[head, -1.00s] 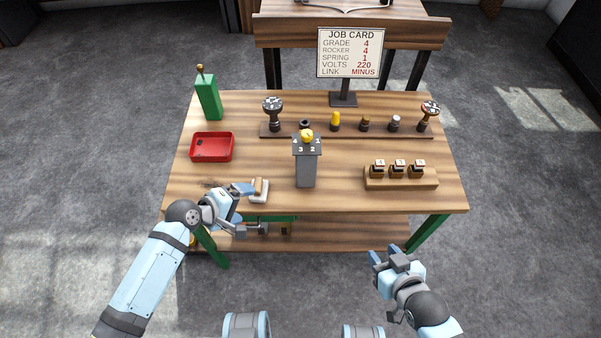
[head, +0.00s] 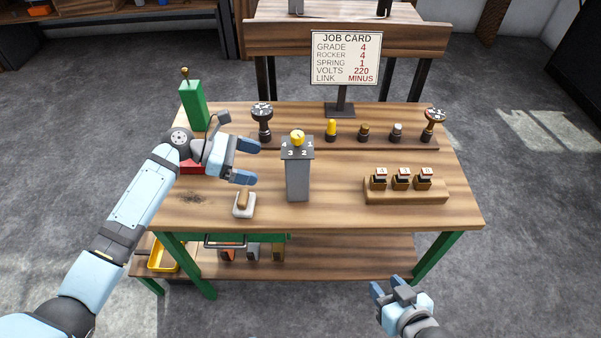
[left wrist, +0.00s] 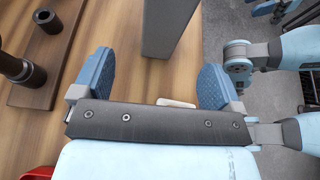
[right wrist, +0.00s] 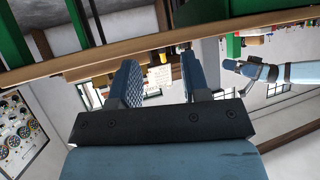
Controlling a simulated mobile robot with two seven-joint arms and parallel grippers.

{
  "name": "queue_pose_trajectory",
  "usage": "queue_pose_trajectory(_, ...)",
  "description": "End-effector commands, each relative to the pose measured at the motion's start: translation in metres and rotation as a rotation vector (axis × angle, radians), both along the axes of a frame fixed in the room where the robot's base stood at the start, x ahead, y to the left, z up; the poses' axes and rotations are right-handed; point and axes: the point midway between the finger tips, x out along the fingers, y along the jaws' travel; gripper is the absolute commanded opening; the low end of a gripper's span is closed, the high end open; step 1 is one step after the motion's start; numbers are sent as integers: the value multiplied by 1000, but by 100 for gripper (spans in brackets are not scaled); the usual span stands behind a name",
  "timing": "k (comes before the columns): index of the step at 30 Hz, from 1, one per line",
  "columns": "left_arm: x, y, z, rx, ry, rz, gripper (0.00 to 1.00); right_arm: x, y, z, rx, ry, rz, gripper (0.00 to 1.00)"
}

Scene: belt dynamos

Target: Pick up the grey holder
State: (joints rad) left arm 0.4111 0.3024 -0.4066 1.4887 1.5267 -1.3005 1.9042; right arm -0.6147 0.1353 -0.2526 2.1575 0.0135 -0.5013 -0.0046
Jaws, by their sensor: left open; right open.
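Several pieces could be the grey holder; I cannot tell which for sure. A small grey block (head: 252,251) stands on the lower shelf, partly hidden. A grey upright post (head: 297,178) with a yellow knob and numbered top stands mid-table. My left gripper (head: 255,163) is open and empty over the table, left of the post and apart from it. The post (left wrist: 168,28) shows beyond its fingers in the left wrist view. My right gripper (head: 388,286) is open and empty, below the table's front edge.
The dark rack (head: 348,142) also holds dark-topped stems and yellow and brown pieces. A brush on a white pad (head: 243,206) lies near the front. My left arm partly covers a red tray (head: 192,171).

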Motion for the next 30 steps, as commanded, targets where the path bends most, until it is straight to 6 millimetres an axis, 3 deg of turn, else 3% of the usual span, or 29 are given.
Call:
queue_pose_trajectory(3, 0, -25, -11, -2, -1, -3, 92, 1, 2, -1, 9, -7, -1, 43)
queue_pose_trajectory(7, 0, -44, -19, 0, -1, -2, 92, 1, 2, -3, 12, -7, 0, 43)
queue_pose_trajectory(17, -1, -65, -27, 0, -3, -1, 92, 1, 3, -5, 15, -11, 2, 43)
queue_pose_trajectory(24, -3, -99, -38, 0, -4, -2, 92, 2, 4, -4, 26, -25, 4, 43)
queue_pose_trajectory(30, -3, -104, -40, 2, -4, 1, 92, 3, 5, -1, 29, -30, 5, 43)
